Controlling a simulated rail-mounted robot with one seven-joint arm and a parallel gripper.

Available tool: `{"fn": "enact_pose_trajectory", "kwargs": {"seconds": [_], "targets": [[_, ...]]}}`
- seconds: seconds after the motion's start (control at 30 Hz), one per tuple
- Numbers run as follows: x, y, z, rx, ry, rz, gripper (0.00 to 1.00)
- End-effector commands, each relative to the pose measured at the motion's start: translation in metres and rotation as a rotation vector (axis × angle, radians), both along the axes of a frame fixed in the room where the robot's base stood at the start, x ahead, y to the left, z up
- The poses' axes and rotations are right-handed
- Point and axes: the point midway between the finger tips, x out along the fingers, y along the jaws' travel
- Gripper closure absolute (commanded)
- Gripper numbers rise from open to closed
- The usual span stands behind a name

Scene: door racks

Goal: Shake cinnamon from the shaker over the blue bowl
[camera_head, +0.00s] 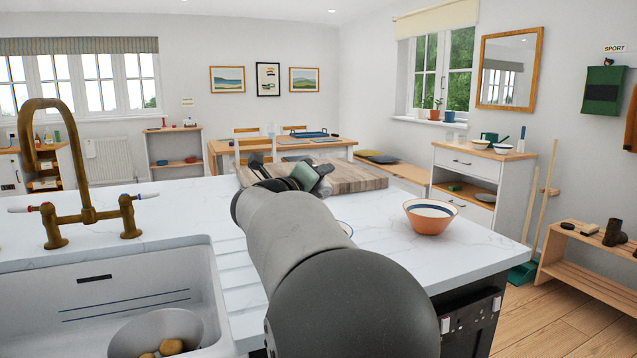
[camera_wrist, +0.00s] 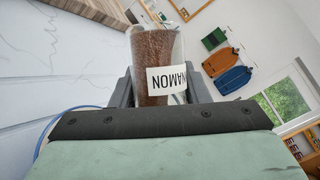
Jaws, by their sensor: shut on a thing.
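My gripper (camera_wrist: 160,88) is shut on the cinnamon shaker (camera_wrist: 152,48), a clear container of brown powder with a white label. The label's letters appear upside down in the wrist view; the shaker's exact tilt is hard to judge. In the head view my gripper (camera_head: 288,174) is beyond my arm, over the near left part of the wooden board; the shaker is not clearly visible there. A blue-rimmed bowl (camera_head: 345,228) is mostly hidden behind my arm on the counter. A curved blue edge (camera_wrist: 72,112) shows at the left of the wrist view, perhaps this bowl's rim.
An orange bowl with a dark blue band (camera_head: 430,217) stands on the white counter (camera_head: 385,245) right of my arm. The wooden board (camera_head: 358,178) lies at the counter's far side. A sink (camera_head: 90,290) and brass tap (camera_head: 85,190) are at left. Counter around the orange bowl is clear.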

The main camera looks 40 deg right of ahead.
Motion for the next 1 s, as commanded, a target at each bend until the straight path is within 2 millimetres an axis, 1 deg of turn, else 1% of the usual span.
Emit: {"fn": "enact_pose_trajectory", "kwargs": {"seconds": [0.03, 0.07, 0.3, 0.37, 0.5, 0.6, 0.87, 0.97, 1.0], "targets": [[0.000, 0.000, 0.012, 0.000, -0.001, -0.001, 0.84], [0.000, 0.000, 0.014, 0.000, 0.000, 0.000, 0.84], [0.000, 0.000, 0.010, 0.000, 0.001, 0.000, 0.84], [0.000, 0.000, 0.007, 0.000, 0.001, 0.000, 0.84], [0.000, 0.000, -0.014, 0.000, 0.001, 0.000, 0.84], [0.000, 0.000, -0.023, -0.001, 0.001, 0.001, 0.84], [0.000, 0.000, -0.018, -0.001, 0.000, 0.001, 0.84], [0.000, 0.000, -0.007, -0.001, 0.000, 0.000, 0.84], [0.000, 0.000, -0.001, -0.001, 0.000, 0.000, 0.84]]}}
